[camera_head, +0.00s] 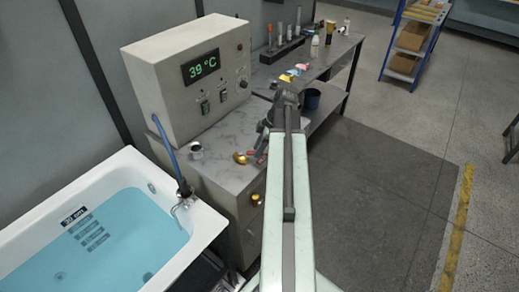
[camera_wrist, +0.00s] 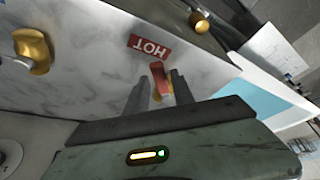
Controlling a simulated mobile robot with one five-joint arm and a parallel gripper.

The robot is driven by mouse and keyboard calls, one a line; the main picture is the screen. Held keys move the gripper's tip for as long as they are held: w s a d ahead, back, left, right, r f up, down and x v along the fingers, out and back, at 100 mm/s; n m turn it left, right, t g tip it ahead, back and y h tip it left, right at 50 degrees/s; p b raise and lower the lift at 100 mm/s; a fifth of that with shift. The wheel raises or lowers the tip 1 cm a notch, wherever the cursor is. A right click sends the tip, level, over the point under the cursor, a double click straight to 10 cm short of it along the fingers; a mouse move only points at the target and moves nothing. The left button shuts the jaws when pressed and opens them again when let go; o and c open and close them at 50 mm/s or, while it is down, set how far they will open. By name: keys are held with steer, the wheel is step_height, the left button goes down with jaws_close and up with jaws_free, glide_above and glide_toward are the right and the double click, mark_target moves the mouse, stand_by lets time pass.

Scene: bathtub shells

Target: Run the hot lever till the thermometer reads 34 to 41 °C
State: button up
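The thermometer display (camera_head: 201,67) on the beige box reads 39 °C in green. A red lever (camera_wrist: 159,78) stands beside the red HOT label (camera_wrist: 149,47) on the marbled counter in the wrist view. My gripper (camera_wrist: 160,88) has its two dark fingers apart, one on each side of the red lever, with visible gaps. I cannot see firm contact. In the head view my arm hides much of the lever area. The white bathtub (camera_head: 208,222) at the lower left holds blue water, with a tap (camera_head: 181,203) over its near right corner.
A brass knob (camera_wrist: 33,50) is at the left of the wrist view and another brass knob (camera_wrist: 200,22) is on the counter's front. A side bench (camera_head: 333,47) carries bottles and small items. Open floor lies at right.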

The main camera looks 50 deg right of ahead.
jaws_close()
stand_by(1.1)
